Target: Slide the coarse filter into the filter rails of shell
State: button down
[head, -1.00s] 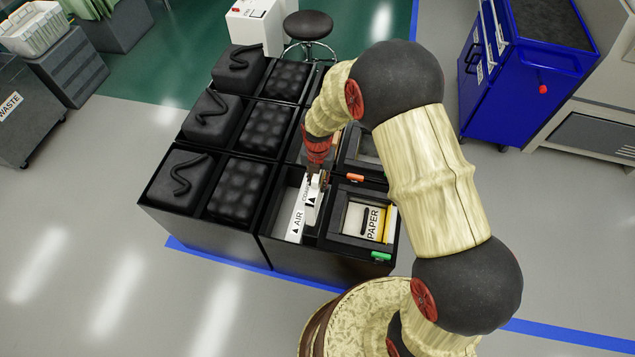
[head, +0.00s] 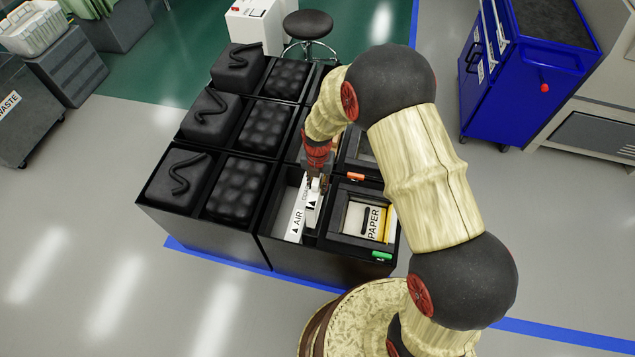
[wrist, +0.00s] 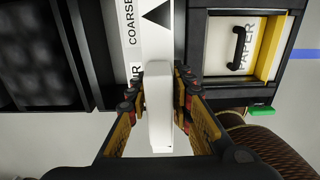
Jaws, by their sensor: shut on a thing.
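My gripper (wrist: 158,112) is shut on a white upright piece (wrist: 158,130), which appears to be part of the coarse filter. The white coarse filter (head: 311,207), marked with lettering and a black triangle, shows below my gripper (head: 317,182) in the head view. Its "COARSE" lettering and triangle (wrist: 154,25) also show at the top of the wrist view. The filter is in or just above the open bay of the black shell (head: 265,232), beside a white panel marked "AIR" (head: 295,222). The rails are hidden, so I cannot tell how deep the filter sits.
A framed recess with a "PAPER" label (head: 374,222) and yellow strip lies right of the bay, with a green tag (head: 381,256) and an orange tag (head: 355,177) nearby. Black foam-topped units (head: 237,202) fill the left. A blue cabinet (head: 520,85) stands far right.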

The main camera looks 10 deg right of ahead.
jog(key=shift+f+b, duration=0.55)
jog(key=shift+f, duration=0.7)
jog(key=shift+p, duration=0.35)
dwell(0.7)
